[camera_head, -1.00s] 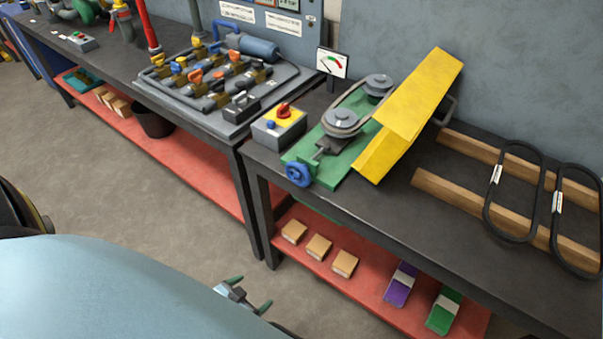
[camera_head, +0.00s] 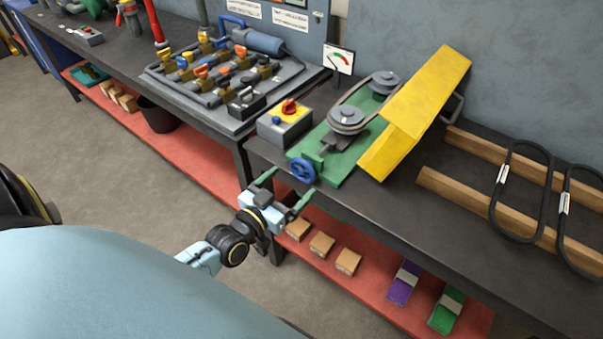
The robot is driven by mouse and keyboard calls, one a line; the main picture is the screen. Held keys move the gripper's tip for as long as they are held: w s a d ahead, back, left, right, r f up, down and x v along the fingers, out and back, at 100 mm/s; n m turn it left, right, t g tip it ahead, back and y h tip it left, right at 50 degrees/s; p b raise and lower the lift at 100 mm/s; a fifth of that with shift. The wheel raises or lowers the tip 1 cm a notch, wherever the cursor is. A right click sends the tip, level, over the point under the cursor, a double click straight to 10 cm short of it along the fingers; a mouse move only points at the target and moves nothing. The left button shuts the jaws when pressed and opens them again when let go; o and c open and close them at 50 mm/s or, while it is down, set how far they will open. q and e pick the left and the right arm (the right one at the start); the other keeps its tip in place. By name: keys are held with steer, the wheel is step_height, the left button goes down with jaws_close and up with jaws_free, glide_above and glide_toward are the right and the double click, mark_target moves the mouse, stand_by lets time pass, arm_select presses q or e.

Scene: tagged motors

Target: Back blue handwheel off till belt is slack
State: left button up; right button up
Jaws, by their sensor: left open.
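The blue handwheel (camera_head: 302,169) sits at the front end of the green base plate (camera_head: 338,160), at the bench's front edge. The belt (camera_head: 364,100) loops around two grey pulleys, the near one (camera_head: 347,117) and the far one (camera_head: 384,83). I cannot tell how tight it is. A gauge (camera_head: 338,59) with a needle stands behind. The yellow guard (camera_head: 418,110) is tilted beside the belt. My left gripper (camera_head: 290,185) is open, its green-tipped fingers pointing at the handwheel, one to each side of it in the picture. I cannot tell whether they touch it. My right gripper is not in view.
A control box (camera_head: 285,122) with a red knob stands left of the green plate. Spare belts (camera_head: 520,190) lie over wooden bars on the right. A red lower shelf (camera_head: 375,285) holds small boxes.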

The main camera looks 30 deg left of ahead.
mark_target(301, 174)
arm_select(q)
steer(key=w, duration=0.4)
steer(key=shift+w+d, duration=0.15)
steer(key=shift+d, duration=0.05)
steer(key=shift+w, duration=0.55)
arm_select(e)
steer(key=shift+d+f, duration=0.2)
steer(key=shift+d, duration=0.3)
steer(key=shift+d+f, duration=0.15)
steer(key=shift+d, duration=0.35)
